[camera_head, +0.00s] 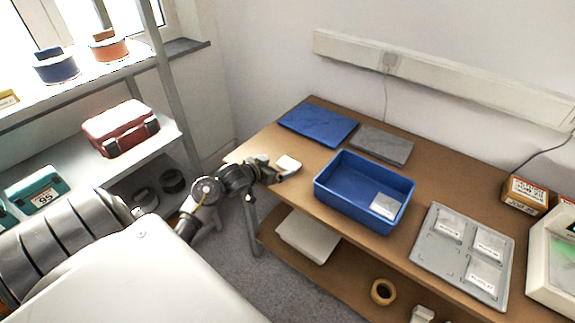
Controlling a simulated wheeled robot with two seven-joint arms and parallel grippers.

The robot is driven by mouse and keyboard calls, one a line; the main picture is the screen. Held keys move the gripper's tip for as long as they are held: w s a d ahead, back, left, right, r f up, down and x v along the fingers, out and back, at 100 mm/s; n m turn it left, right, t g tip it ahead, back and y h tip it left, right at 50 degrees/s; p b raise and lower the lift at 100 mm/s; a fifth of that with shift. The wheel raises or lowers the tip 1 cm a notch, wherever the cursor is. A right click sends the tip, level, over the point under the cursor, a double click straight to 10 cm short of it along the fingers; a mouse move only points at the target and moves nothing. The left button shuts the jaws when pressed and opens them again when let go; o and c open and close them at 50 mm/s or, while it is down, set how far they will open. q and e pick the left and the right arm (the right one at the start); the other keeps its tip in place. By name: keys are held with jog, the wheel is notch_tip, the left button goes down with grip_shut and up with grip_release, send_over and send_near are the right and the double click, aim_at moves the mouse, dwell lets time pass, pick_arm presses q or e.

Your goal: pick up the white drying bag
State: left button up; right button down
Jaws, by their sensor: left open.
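A small plain white packet (289,163), which looks like the drying bag, is at the left end of the brown table (325,115). My left gripper (281,171) is open at that end, with its fingers right beside the packet. I cannot tell whether they touch it. Another white packet, with a printed label (385,205), lies in the blue bin (338,200). Several similar labelled packets (487,243) lie in the grey tray (425,245) at the right. My right gripper is not in view.
A blue folded cloth or mat (318,125) and a grey one (382,145) lie at the back of the table. A small cardboard box (525,194) and a white device (545,285) stand at the right. A shelf with a red case (120,128) stands at the left.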

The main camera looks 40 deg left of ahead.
aim_at(289, 163)
pick_arm(q)
jog(key=shift+x, duration=0.75)
jog(key=x, duration=0.4)
jog(key=shift+w+d+f, duration=0.15)
jog(key=shift+w+d, duration=0.05)
jog(key=shift+d, duration=0.2)
jog(key=c, duration=1)
jog(key=shift+c, duration=0.3)
